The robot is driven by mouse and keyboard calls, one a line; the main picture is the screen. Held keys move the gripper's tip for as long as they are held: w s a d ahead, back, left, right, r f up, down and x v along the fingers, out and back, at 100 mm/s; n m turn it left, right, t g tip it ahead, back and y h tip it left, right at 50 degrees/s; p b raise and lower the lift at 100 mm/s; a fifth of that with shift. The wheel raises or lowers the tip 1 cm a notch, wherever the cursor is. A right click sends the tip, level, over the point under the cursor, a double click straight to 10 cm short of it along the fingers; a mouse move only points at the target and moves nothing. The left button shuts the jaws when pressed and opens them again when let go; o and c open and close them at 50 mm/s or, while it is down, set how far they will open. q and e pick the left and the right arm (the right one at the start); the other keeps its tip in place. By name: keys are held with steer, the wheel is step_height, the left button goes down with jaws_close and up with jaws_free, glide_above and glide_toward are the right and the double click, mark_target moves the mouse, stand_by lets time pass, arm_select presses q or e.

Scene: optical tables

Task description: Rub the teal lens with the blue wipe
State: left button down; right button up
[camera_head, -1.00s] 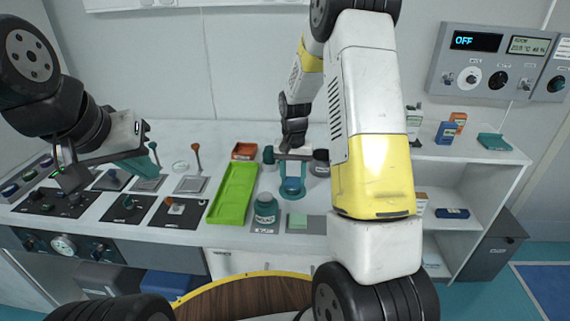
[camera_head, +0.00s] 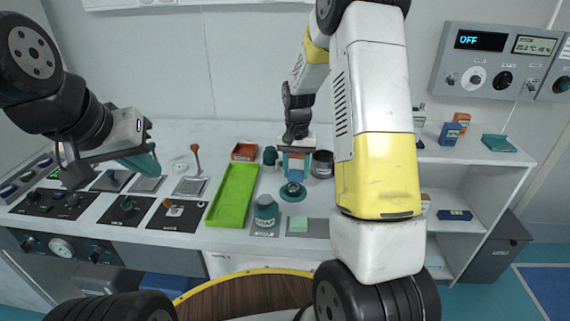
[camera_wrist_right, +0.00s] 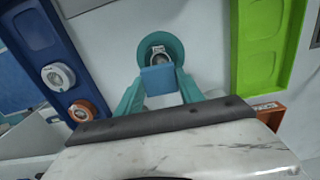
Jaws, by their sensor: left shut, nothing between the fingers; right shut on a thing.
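The teal lens (camera_head: 293,192) stands on its round teal base on the white table, in front of my right arm. In the right wrist view the teal mount (camera_wrist_right: 160,42) shows as a ring with a grey centre. My right gripper (camera_head: 296,168) is over it, shut on the blue wipe (camera_wrist_right: 160,80), a small square cloth. In the wrist view the wipe overlaps the near part of the mount; I cannot tell whether they touch. My left gripper (camera_head: 148,163) is shut and empty, held above the small panels at the left.
A green tray (camera_head: 232,195) lies left of the lens, with an orange bin (camera_head: 244,152) behind it. A grey pad with a green square (camera_head: 298,224) lies in front.

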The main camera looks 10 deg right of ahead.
mark_target(296, 173)
steer(key=shift+r, duration=2.75)
